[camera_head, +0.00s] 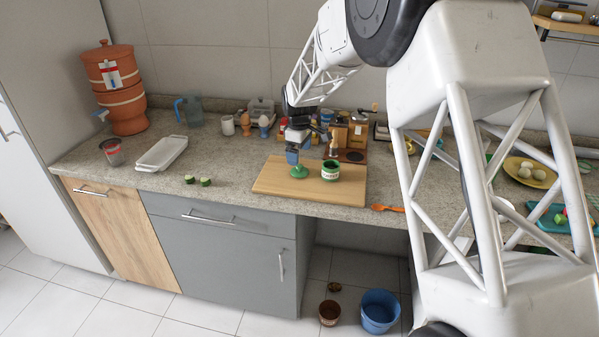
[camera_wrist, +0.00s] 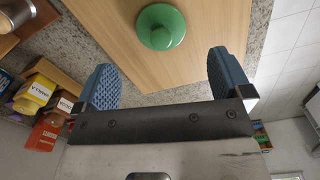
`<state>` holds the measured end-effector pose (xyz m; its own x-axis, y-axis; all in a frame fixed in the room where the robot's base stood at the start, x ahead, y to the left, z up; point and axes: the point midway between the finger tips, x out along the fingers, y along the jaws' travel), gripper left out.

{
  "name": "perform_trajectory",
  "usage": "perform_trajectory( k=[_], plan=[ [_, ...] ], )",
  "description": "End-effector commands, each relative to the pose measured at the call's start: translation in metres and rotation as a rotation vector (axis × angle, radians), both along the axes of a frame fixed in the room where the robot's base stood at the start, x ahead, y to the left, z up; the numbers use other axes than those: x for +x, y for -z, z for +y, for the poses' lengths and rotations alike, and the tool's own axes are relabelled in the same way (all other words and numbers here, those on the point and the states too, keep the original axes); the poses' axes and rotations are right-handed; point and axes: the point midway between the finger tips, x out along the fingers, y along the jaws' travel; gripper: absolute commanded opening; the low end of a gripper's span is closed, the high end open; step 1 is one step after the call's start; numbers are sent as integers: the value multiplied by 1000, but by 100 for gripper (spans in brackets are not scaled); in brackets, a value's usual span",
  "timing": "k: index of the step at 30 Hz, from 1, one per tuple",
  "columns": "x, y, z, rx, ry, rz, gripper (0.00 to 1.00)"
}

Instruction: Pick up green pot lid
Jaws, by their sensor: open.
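The green pot lid (camera_wrist: 161,27) lies on the wooden cutting board (camera_wrist: 110,22), its round knob facing up. In the head view the lid (camera_head: 299,171) is on the board (camera_head: 275,182), left of a green pot (camera_head: 330,170) with a label. My gripper (camera_wrist: 165,82) is open, with its two blue textured fingers apart and nothing between them. In the wrist view the lid lies beyond the fingertips, centred roughly between them. In the head view my gripper (camera_head: 293,156) is just above the lid, hiding part of its surroundings.
Small bottles and boxes (camera_head: 350,130) stand behind the board. An orange spoon (camera_head: 387,208) lies right of it. Cut green pieces (camera_head: 198,181) and a white tray (camera_head: 162,153) are to the left. The counter between the pieces and the board is clear.

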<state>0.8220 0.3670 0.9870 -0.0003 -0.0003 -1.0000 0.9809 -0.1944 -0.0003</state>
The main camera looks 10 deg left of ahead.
Motion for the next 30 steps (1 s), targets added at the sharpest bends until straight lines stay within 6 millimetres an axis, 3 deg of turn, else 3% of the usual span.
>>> perform_trajectory(
  k=[5, 18, 30],
  plan=[
    [0, 12, 0, 0, 0, 0, 97],
    [0, 17, 0, 0, 0, 1, 97],
    [-2, 58, 2, -1, 0, 1, 97]
  ],
)
